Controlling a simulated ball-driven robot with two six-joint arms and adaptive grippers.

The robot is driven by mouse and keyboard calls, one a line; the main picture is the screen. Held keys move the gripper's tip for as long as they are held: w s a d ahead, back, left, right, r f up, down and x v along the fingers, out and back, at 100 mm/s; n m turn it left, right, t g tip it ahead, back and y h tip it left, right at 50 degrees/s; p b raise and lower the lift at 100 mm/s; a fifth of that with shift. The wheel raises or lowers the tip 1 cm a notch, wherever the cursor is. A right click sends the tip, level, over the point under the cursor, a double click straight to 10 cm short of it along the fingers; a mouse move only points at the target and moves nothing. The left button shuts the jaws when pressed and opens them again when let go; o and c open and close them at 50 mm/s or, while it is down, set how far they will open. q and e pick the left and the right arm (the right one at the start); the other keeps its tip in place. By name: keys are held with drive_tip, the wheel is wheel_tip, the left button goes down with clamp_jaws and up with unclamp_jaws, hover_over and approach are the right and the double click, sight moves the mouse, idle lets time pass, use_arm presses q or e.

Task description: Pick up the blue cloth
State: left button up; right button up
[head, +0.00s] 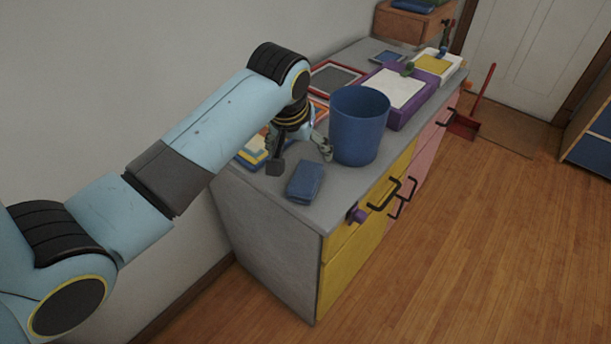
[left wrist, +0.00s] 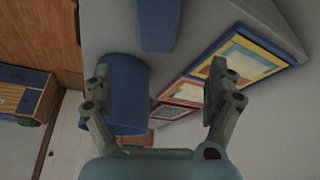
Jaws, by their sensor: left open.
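The blue cloth (head: 305,180) is a folded block lying on the grey counter (head: 290,209) near its front left corner. It also shows at the top of the left wrist view (left wrist: 158,22). My left gripper (head: 299,158) is open and empty, pointing down above the counter, just behind the cloth in the head view. In the left wrist view its fingers (left wrist: 160,73) are spread wide, with the cloth beyond them and nothing between them. My right gripper is in neither view.
A blue bin (head: 358,130) stands close to the right of my left gripper. Colourful framed pictures (left wrist: 240,58) lie along the wall side. A purple box (head: 415,102) sits farther back. Yellow drawers with dark handles (head: 384,197) face the open wooden floor.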

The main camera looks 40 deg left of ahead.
use_arm(q)
hover_over(307, 172)
drive_tip(key=s, duration=0.2)
drive_tip(key=f, duration=0.4)
drive_tip(key=shift+w+f+b, duration=0.2)
drive_tip(key=shift+f+b, duration=0.15)
drive_tip(key=x, duration=0.5)
drive_tip(key=shift+s+d+f+b, duration=0.15)
drive_tip(key=shift+d+b, duration=0.2)
drive_tip(key=shift+d, duration=0.05)
drive_tip(key=shift+f, duration=0.25)
